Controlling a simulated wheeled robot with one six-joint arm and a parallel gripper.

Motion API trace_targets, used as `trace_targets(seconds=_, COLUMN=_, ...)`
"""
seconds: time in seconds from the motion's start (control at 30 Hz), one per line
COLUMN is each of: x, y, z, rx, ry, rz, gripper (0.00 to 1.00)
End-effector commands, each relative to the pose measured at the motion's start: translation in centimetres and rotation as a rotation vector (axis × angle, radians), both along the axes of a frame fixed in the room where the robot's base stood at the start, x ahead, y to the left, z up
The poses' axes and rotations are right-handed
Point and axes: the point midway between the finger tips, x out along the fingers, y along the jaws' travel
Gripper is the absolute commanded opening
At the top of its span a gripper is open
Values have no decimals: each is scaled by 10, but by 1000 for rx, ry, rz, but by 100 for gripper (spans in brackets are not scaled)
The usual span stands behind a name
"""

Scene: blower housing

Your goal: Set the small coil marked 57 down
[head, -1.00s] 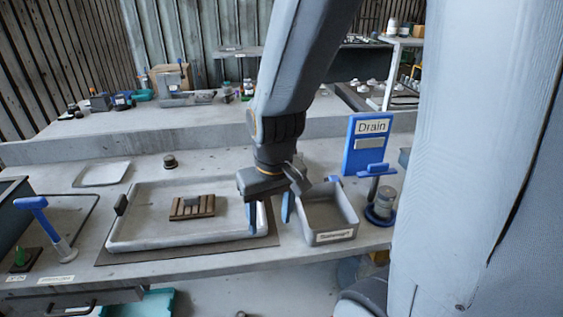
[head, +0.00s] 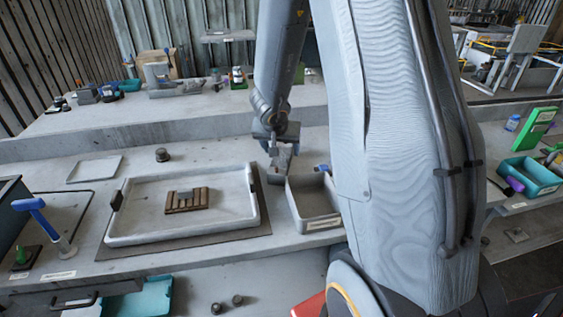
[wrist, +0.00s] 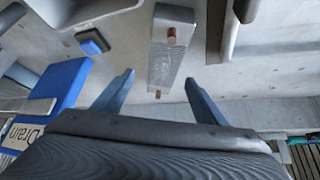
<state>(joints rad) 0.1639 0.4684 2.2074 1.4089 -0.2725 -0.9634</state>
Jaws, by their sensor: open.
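A long grey block with copper-coloured stubs (wrist: 171,50) lies beyond and partly between my fingertips in the wrist view. I read no 57 on it, so I cannot tell for sure that it is the small coil. My gripper (wrist: 158,82) is open, with one blue-grey finger on each side of the block's near end and a visible gap to each. In the head view my gripper (head: 277,150) is low over the bench beside the grey bin, and its fingers are hard to make out.
The grey bin (head: 318,224) stands right of my gripper. A large pale tray (head: 130,238) with a slatted brown block (head: 187,199) is at its left. A blue Drain sign (wrist: 45,95) shows in the wrist view. Bench between tray and raised step (head: 210,160) is mostly clear.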

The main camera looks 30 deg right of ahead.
Motion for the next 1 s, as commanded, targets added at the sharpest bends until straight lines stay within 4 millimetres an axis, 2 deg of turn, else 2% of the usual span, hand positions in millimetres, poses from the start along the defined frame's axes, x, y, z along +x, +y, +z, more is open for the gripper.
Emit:
trace_targets(seconds=0.5, x=25, y=-13, z=-58, rx=2, ry=1, rz=1, gripper=66)
trace_targets(seconds=0.83, x=28, y=-16, z=-63, rx=3, ry=-1, rz=2, gripper=66)
trace_targets(seconds=0.87, x=28, y=-16, z=-62, rx=3, ry=-1, rz=2, gripper=64)
trace_targets(seconds=1.0, x=28, y=-15, z=-63, rx=2, ry=0, rz=2, gripper=40)
